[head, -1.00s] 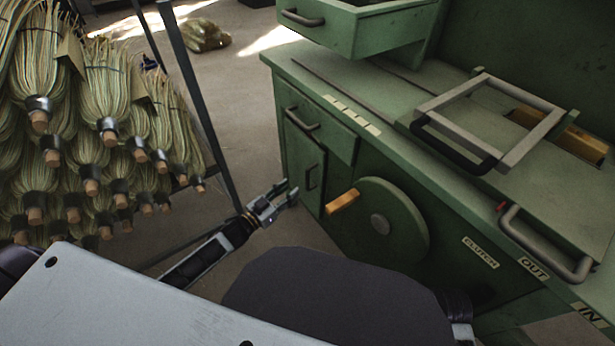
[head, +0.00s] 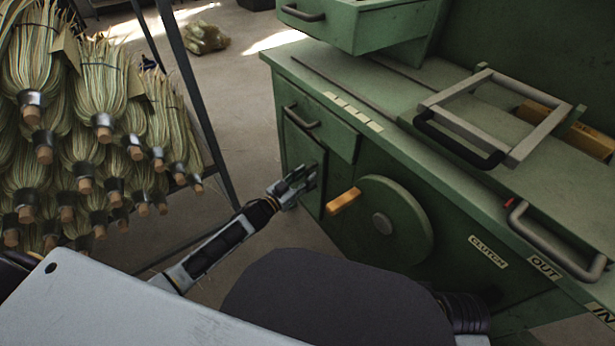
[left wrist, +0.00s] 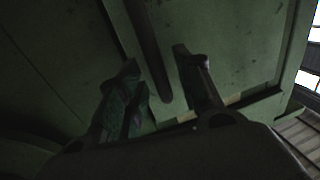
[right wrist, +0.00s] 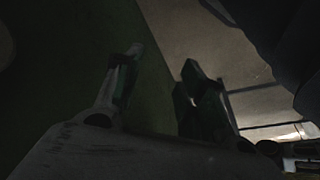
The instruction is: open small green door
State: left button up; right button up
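The small green door (head: 303,152) is on the front of the green cabinet, under a drawer, and looks closed. My left gripper (head: 309,178) is in front of it and covers its handle in the head view. In the left wrist view the dark bar handle (left wrist: 150,45) lies between the two spread fingers of my left gripper (left wrist: 156,62), which look apart from it. I cannot tell how deep the handle sits between them. My right gripper (right wrist: 163,58) shows only in the right wrist view, open and empty beside a dark green surface.
A round green wheel with a yellow handle (head: 343,201) sticks out just right of the door. A closed drawer with a handle (head: 301,117) is above it. A rack of brooms (head: 90,130) stands at the left. Bare floor (head: 235,95) lies between rack and cabinet.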

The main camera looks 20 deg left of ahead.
pick_arm(q)
jog(key=shift+w+d, duration=0.35)
jog(key=shift+w, duration=0.3)
pick_arm(e)
jog(key=shift+s+a+f, duration=0.15)
jog(key=shift+s+f, duration=0.05)
jog(key=shift+f, duration=0.75)
jog(key=shift+w+r, duration=0.1)
pick_arm(q)
jog(key=shift+c, duration=0.7)
grip_shut()
pick_arm(e)
jog(key=shift+w+r, duration=0.2)
jog(key=shift+r, duration=0.1)
